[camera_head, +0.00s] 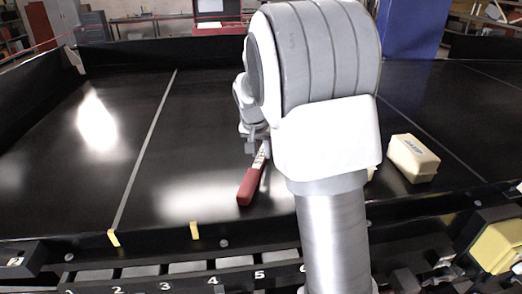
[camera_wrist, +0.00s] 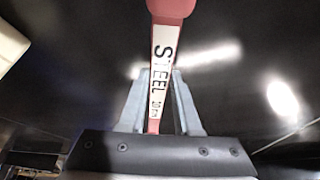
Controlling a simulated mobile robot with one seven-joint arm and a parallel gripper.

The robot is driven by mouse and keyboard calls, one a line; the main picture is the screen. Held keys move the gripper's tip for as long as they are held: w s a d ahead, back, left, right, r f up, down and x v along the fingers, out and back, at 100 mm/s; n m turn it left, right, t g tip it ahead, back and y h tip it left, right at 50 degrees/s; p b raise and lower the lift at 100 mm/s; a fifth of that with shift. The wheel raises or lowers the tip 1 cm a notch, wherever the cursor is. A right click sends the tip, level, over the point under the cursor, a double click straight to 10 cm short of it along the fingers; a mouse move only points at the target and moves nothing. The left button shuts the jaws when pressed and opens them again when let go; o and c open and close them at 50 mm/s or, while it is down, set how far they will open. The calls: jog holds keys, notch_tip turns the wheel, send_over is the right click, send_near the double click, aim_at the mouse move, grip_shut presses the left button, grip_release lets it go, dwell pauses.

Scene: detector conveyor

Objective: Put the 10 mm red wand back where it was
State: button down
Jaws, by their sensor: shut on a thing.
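The red wand (camera_head: 250,188) has a white label, which reads "STEEL 10 m…" in the wrist view (camera_wrist: 171,8). My gripper (camera_head: 257,146) is shut on the wand near its labelled part, over the black conveyor belt (camera_head: 150,190). In the wrist view, the gripper's grey fingers (camera_wrist: 157,78) stand on both sides of the label. The red end points toward the front edge in the head view, tilted down. I cannot tell whether it touches the belt. A rack strip with numbered slots (camera_head: 185,284) runs along the front; my arm hides part of it.
A cream box (camera_head: 413,158) sits on the belt at the right; part of another cream thing shows behind my arm. Yellow tags (camera_head: 113,238) mark the front rail. A yellow block (camera_head: 497,246) is at the lower right. The belt's left side is clear.

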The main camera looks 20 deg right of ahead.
jog(key=shift+f, duration=0.2)
jog(key=c, duration=0.6)
grip_release()
jog(key=shift+r, duration=0.1)
jog(key=shift+r, duration=0.1)
jog(key=v, duration=1.1)
jog(key=s+a+f+n+t+y, duration=0.1)
jog(key=s+a+n, duration=0.2)
jog(key=s, duration=1)
jog(key=s+a+f+n+y, duration=0.1)
jog(key=s+a+n, duration=0.2)
jog(key=s, duration=1.1)
jog(key=shift+s+a+f+n+t+y+b, duration=0.15)
jog(key=shift+s+a+n+t+y+b, duration=0.15)
jog(key=shift+a+n+t+b, duration=0.15)
